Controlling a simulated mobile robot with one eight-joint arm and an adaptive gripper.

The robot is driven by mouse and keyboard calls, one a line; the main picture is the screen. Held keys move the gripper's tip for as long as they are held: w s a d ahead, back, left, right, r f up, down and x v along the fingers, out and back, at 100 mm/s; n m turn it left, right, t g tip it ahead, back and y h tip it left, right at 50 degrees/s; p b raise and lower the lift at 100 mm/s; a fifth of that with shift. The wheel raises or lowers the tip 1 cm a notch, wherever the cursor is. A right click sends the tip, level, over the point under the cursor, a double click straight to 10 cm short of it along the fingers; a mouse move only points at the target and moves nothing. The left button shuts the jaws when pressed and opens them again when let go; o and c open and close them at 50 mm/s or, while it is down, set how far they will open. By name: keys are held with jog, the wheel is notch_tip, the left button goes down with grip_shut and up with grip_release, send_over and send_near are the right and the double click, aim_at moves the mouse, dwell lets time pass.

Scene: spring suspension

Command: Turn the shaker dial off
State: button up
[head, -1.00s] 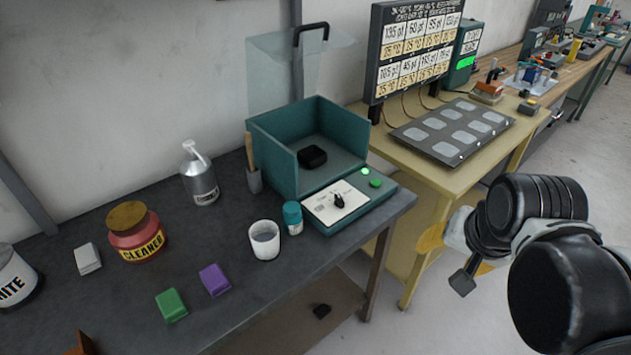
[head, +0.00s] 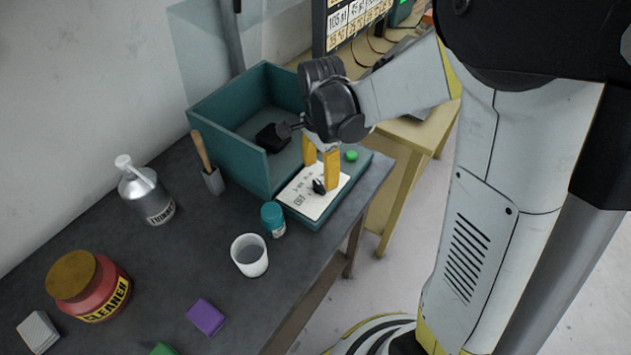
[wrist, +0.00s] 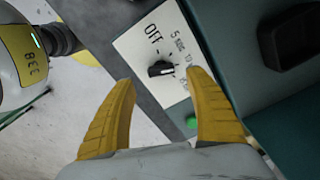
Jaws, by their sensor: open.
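The shaker (head: 222,142) is a teal open box on the dark bench, with a white dial plate on its front ledge. The black dial knob (head: 319,186) sits on that plate. It also shows in the wrist view (wrist: 161,69), below the "OFF" mark and beside other printed settings; its exact pointing is hard to read. My gripper (head: 321,169), with yellow fingers, is open just above the plate near the knob. In the wrist view the open fingers (wrist: 160,90) frame the knob's side of the plate, and nothing is between them that I can see gripped.
A green button (head: 351,155) is on the ledge right of the plate. A teal-capped jar (head: 273,220) and a white cup (head: 249,256) stand close in front. The thinner bottle (head: 147,190) and red cleaner jar (head: 98,290) are farther left.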

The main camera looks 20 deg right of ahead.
aim_at(319, 184)
notch_tip(319, 184, down, 5)
jog(key=shift+w+f+b, duration=0.1)
jog(key=shift+f+b, duration=0.1)
jog(key=shift+b, duration=0.5)
jog(key=c, duration=1.2)
jog(key=shift+n, duration=0.4)
jog(key=n, duration=0.3)
jog(key=shift+n, duration=0.3)
jog(key=n, duration=0.4)
jog(key=shift+n+b, duration=0.3)
jog(key=shift+b, duration=0.05)
jog(key=n, duration=0.4)
jog(key=shift+n, duration=2.4)
